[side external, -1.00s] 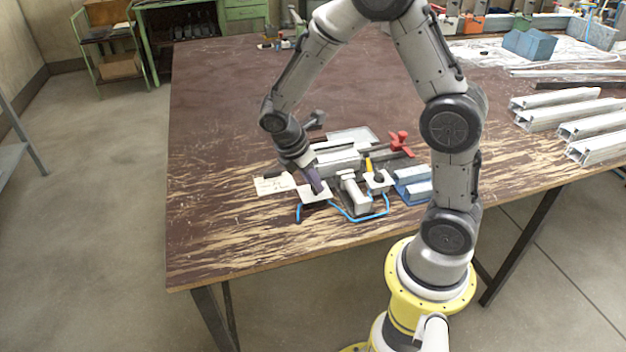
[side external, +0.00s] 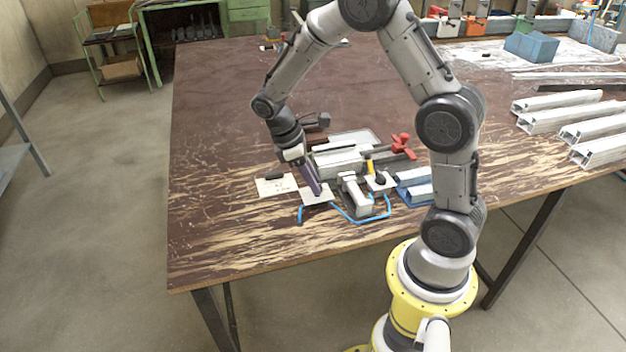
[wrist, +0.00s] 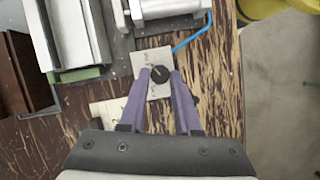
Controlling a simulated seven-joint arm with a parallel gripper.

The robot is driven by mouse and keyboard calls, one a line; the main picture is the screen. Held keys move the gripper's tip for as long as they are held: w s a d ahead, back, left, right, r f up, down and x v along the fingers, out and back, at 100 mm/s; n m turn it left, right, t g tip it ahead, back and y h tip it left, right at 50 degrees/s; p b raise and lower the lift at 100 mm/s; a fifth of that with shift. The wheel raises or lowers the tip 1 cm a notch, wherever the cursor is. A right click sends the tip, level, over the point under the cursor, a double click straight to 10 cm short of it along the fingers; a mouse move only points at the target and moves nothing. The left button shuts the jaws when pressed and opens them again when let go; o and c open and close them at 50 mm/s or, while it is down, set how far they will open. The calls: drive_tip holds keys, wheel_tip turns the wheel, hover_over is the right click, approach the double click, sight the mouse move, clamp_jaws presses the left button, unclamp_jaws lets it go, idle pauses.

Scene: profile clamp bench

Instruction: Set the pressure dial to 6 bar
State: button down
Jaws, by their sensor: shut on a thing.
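The pressure dial is a small black knob (wrist: 159,74) on a pale square plate (wrist: 140,66). In the wrist view my gripper (wrist: 160,78) has its two purple fingers on either side of the knob, shut on it. The knob's pointer line and the plate's markings are too small to read. In the side view the plate (side external: 309,195) lies near the front of the bench, and my gripper (side external: 318,192) reaches down onto it, hiding the knob.
A blue hose (side external: 345,214) runs from the plate along the front of the clamp fixture (side external: 340,160). A second plate with a black knob and yellow lever (side external: 369,167) stands to the right. A paper note (side external: 276,186) lies left. The bench's front left is clear.

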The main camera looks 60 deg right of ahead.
idle(0.4)
drive_tip(key=c, duration=0.6)
unclamp_jaws()
drive_tip(key=v, duration=1.4)
